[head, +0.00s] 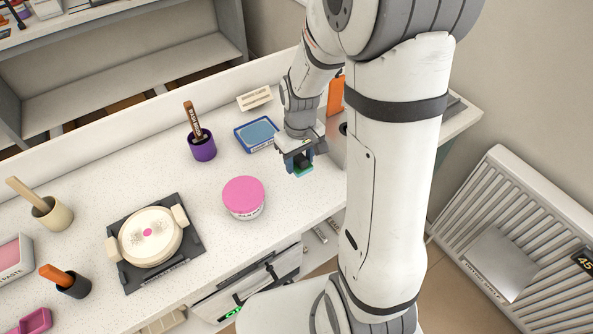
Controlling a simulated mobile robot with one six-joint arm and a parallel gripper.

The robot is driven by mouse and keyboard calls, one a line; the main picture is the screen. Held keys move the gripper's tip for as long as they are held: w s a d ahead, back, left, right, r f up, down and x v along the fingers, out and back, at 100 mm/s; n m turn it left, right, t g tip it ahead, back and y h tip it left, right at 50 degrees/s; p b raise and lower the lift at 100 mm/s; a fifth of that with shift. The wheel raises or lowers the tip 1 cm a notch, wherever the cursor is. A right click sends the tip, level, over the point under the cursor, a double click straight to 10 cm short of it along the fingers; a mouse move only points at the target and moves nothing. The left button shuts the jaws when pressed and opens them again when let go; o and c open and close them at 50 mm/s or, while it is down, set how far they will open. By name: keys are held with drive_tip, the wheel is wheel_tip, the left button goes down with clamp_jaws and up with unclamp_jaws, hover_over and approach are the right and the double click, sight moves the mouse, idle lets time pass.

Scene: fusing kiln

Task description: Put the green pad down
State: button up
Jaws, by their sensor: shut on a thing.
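My gripper (299,161) points down over the right part of the white speckled counter (290,212). It is shut on the green pad (304,172), and only a small green part shows below the fingers. I cannot tell whether the pad touches the counter or is held just above it.
A round pink-lidded tub (243,197) stands left of my gripper. A blue tray (257,134) and a purple cup with a brush (203,149) are behind it. A white round kiln (151,237) sits on a dark base at left. Bare counter lies around the tub.

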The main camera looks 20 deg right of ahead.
sight(299, 183)
wheel_tip(299, 183, down, 2)
drive_tip(key=shift+w+f, duration=0.1)
drive_tip(key=shift+f, duration=0.05)
drive_tip(key=shift+f+p, duration=0.3)
drive_tip(key=shift+f, duration=1.9)
drive_tip(key=shift+f, duration=0.2)
drive_tip(key=o, duration=1.1)
drive_tip(key=shift+r, duration=0.15)
